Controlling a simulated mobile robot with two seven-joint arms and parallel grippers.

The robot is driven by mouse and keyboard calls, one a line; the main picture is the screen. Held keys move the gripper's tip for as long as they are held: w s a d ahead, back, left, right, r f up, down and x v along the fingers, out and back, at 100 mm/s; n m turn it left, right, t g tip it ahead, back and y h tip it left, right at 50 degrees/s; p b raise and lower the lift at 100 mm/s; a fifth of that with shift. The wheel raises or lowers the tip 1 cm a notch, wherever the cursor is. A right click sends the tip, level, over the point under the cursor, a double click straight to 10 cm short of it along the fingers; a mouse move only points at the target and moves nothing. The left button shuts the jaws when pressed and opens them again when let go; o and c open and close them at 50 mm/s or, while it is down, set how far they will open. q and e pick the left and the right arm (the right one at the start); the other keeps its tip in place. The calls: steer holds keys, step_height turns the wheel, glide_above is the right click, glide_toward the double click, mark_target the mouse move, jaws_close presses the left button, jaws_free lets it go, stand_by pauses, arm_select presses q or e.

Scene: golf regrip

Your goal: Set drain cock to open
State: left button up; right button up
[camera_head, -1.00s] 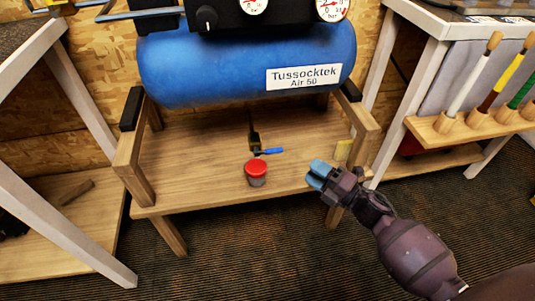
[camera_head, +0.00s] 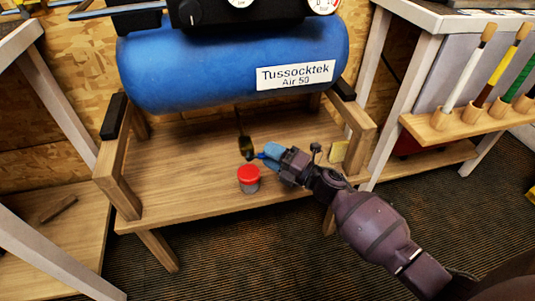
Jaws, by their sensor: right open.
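The drain cock (camera_head: 246,148) hangs below the blue air tank (camera_head: 220,65), at the end of a thin dark pipe. Its blue lever points right and is mostly hidden behind my right gripper; only a bit of blue shows at its left end. My right gripper (camera_head: 270,155) is open, with its light blue fingertips at the lever, just right of the cock's body. I cannot tell whether the fingers touch the lever. My left gripper is not in view.
A small pot with a red lid (camera_head: 249,176) stands on the wooden shelf (camera_head: 180,190) just below the cock, close to my right gripper. The shelf's left part is clear.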

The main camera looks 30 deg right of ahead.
steer(key=shift+w+a, duration=0.3)
steer(key=shift+w, duration=0.2)
jaws_close()
steer(key=shift+r, duration=0.1)
